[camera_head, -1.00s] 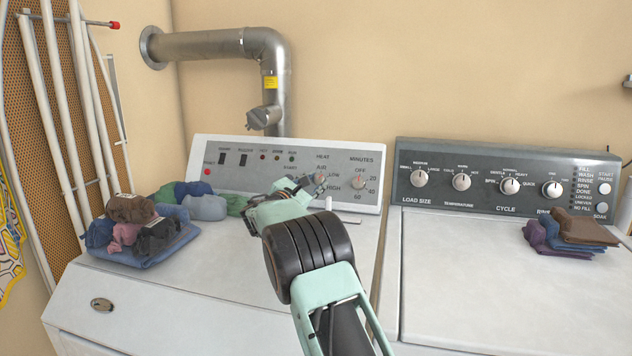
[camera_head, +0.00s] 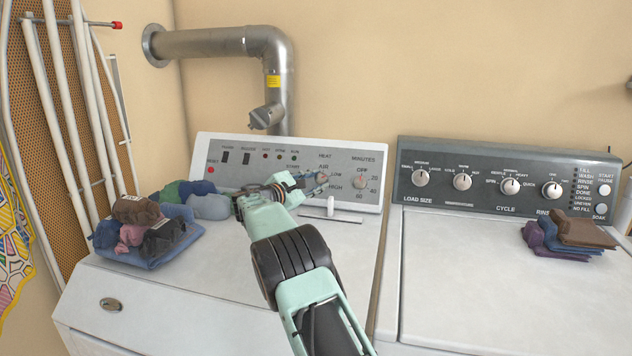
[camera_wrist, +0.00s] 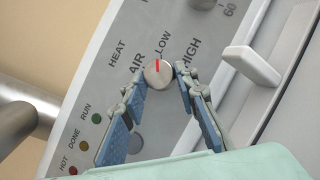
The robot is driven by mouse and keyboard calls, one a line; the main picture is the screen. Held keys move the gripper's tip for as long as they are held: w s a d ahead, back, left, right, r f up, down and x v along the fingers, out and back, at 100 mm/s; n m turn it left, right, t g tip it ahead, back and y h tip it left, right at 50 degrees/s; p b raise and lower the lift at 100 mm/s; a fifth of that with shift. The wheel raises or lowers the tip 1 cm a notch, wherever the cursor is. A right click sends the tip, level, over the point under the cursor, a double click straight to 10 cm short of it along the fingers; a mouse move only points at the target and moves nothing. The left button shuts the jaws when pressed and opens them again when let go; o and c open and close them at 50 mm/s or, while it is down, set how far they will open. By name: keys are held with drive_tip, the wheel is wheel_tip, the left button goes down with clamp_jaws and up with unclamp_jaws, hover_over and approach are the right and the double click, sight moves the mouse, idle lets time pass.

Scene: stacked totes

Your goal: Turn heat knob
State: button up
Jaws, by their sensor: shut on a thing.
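The heat knob (camera_wrist: 158,72) is a small round silver knob with a red pointer line on the dryer's control panel (camera_head: 225,183). In the wrist view the pointer lies between the AIR and LOW labels, close to LOW. My gripper (camera_wrist: 158,80) has its two blue-padded fingers on either side of the knob, with the tips shut on it. In the head view the gripper (camera_head: 318,182) reaches the panel from the left, and its fingers partly cover the knob.
The minutes knob (camera_head: 361,181) is just right of the heat knob. A white lever (camera_head: 333,215) sticks out below the panel. Folded clothes (camera_head: 148,235) lie on the dryer's left. A washer (camera_head: 500,270) stands at the right. A metal duct (camera_head: 215,43) rises behind.

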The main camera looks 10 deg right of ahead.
drive_tip(key=o, duration=1.2)
drive_tip(key=shift+c, duration=0.2)
drive_tip(key=v, duration=1.2)
